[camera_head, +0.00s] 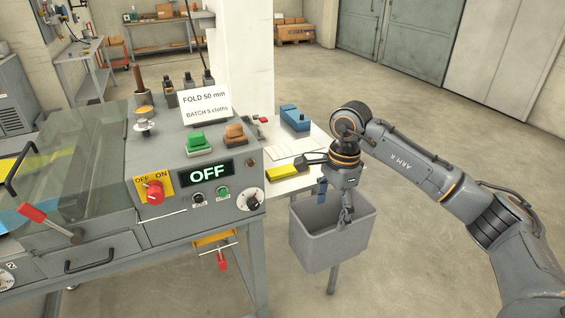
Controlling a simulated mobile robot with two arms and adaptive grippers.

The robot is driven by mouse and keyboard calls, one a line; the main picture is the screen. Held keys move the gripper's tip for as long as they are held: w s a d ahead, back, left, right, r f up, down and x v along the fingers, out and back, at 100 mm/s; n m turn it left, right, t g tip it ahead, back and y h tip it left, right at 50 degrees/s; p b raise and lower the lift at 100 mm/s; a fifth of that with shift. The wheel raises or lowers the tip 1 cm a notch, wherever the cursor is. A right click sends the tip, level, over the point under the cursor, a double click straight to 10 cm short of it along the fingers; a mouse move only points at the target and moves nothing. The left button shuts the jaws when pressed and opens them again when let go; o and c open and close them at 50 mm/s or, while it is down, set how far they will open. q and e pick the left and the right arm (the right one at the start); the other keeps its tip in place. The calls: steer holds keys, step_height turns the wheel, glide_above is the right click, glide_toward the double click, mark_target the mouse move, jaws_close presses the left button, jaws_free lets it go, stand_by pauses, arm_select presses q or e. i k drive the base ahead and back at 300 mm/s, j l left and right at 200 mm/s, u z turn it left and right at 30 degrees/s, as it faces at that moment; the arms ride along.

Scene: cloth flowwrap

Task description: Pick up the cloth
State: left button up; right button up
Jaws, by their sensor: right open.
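No thing is plainly recognisable as the cloth. A small flat yellow piece (283,172) lies on the white side table at the machine's right end; it may be a folded cloth, but I cannot tell. Pale flat sheets (290,146) lie behind it on the same table. My right gripper (335,205) points down, open, with its fingers apart over the grey bin. I see nothing between its fingers. It is to the right of the yellow piece and apart from it. My left gripper is not in view.
The grey bin (331,252) stands below my right gripper, by the white table (297,182). A blue object (294,118) sits at the table's back. The machine's control panel (211,173) reads OFF, with a sign (204,103) on top. Floor to the right is clear.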

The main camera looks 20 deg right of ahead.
mark_target(281, 171)
steer(key=i, duration=1.15)
